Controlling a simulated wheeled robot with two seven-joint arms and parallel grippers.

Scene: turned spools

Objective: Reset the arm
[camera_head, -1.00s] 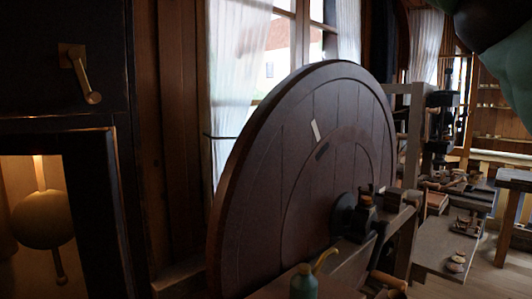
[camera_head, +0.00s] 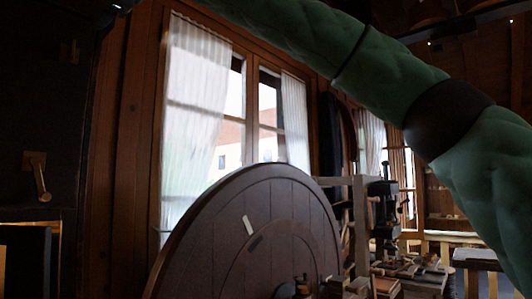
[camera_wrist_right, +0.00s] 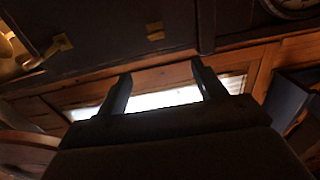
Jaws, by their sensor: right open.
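My right arm, in a green cover, crosses the top of the head view from the right edge to the upper left. Its hand is not clearly visible there. In the right wrist view my right gripper (camera_wrist_right: 161,72) shows two dark fingers spread apart with nothing between them. Behind the fingers are dark wood and a bright strip of window light. My left gripper is in neither view.
A large dark wooden wheel (camera_head: 250,225) stands in front of a curtained window (camera_head: 195,125). A dark cabinet with a brass handle (camera_head: 38,177) is at the left. A cluttered workbench and a dark machine (camera_head: 385,205) stand at the right.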

